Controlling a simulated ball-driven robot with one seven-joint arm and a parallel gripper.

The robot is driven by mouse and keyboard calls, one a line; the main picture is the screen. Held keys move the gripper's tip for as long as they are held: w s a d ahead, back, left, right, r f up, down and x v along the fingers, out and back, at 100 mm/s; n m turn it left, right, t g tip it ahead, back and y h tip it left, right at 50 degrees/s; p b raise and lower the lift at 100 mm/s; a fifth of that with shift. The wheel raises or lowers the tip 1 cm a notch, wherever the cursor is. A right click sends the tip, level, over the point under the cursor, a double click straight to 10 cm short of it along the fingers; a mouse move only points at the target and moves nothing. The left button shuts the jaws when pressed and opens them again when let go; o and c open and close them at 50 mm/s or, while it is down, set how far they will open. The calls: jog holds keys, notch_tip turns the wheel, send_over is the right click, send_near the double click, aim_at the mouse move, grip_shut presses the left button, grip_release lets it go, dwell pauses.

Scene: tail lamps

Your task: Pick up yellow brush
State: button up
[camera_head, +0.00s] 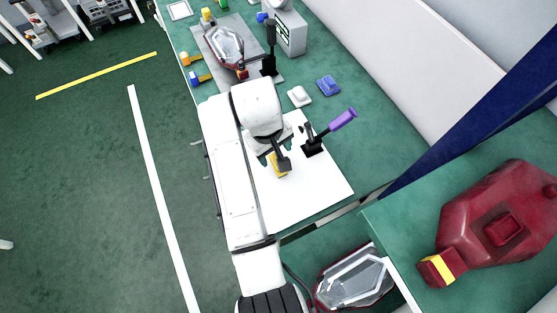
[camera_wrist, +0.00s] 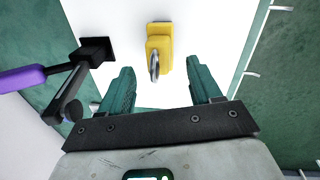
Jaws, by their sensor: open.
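A yellow object (camera_wrist: 160,44), which looks like the yellow brush, lies on the white sheet in the wrist view, with a grey metal ring on its near end. It also shows in the head view (camera_head: 277,169), partly hidden by dark parts of my gripper. My gripper (camera_wrist: 160,72) is open and empty. Its two teal fingers stand apart, left and right of the line to the yellow object, which lies just ahead of the fingertips. In the head view my gripper (camera_head: 275,152) is over the white sheet, close to the yellow object.
A black stand with a purple handle (camera_head: 343,119) is close beside my gripper. A blue object (camera_head: 328,85) and a white one (camera_head: 299,96) lie further back. The white sheet (camera_head: 315,190) has bare room.

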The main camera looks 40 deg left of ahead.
aim_at(272, 158)
jog(key=shift+w+f, duration=0.15)
jog(key=shift+f, duration=1.2)
jog(key=shift+c, duration=0.3)
grip_shut()
